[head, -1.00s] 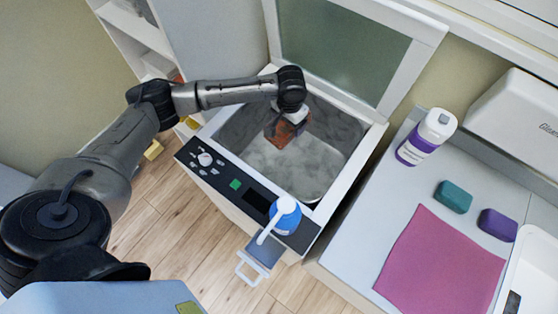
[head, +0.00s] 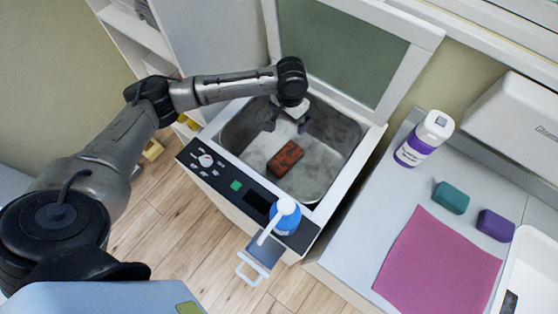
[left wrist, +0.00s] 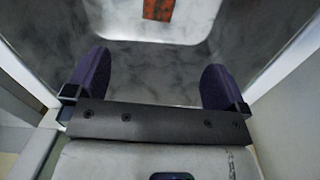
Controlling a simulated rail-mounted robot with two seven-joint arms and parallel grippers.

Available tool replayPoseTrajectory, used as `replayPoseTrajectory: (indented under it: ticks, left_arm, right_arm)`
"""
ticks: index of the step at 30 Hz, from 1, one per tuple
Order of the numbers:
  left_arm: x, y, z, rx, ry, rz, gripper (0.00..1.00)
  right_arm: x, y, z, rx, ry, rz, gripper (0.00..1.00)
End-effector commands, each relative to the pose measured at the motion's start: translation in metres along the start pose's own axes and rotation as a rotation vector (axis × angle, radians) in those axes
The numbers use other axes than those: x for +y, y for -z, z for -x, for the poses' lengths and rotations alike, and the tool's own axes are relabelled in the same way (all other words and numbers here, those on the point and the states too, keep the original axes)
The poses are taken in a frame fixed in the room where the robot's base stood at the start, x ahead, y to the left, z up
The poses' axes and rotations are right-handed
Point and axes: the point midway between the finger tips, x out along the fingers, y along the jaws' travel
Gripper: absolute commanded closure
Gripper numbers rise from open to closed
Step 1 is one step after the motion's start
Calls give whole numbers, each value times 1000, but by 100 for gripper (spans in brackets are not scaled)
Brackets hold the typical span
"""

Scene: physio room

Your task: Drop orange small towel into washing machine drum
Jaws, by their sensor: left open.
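The orange small towel (head: 285,158) is a folded rust-orange block lying inside the washing machine drum (head: 325,171), apart from my gripper. The drum is a grey, top-opening tub with its lid (head: 340,45) raised. My left gripper (head: 287,124) is over the drum opening, open and empty. In the left wrist view the two dark fingers (left wrist: 155,85) stand wide apart, and part of the towel (left wrist: 159,9) shows beyond them at the top edge. My right gripper is not in view.
A blue bottle with a white pump (head: 285,216) stands at the machine's front right corner, by the control panel (head: 235,186). On the counter at right are a white and purple bottle (head: 424,138), teal (head: 451,197) and purple (head: 495,225) folded towels and a pink mat (head: 440,262).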

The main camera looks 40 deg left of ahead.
Motion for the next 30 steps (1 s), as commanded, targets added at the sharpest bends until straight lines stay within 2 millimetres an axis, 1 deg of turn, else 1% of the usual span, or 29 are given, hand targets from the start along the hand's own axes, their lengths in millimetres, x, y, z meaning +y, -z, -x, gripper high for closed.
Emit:
replayPoseTrajectory:
  ticks: [1, 6, 12, 15, 21, 30]
  left_arm:
    - [0, 1, 15, 4, -1, -1, 0]
    - [0, 0, 49, 3, -1, 0, 0]
    - [0, 0, 80, 3, 0, 0, 0]
    - [0, 0, 91, 3, -1, 0, 0]
    - [0, 0, 102, 2, 0, 0, 0]
    - [0, 0, 103, 1, 0, 1, 0]
  right_arm:
    - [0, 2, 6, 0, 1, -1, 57]
    - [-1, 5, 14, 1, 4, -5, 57]
    - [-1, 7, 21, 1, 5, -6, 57]
    - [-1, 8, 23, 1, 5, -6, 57]
    - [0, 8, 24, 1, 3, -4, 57]
    - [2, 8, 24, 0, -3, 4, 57]
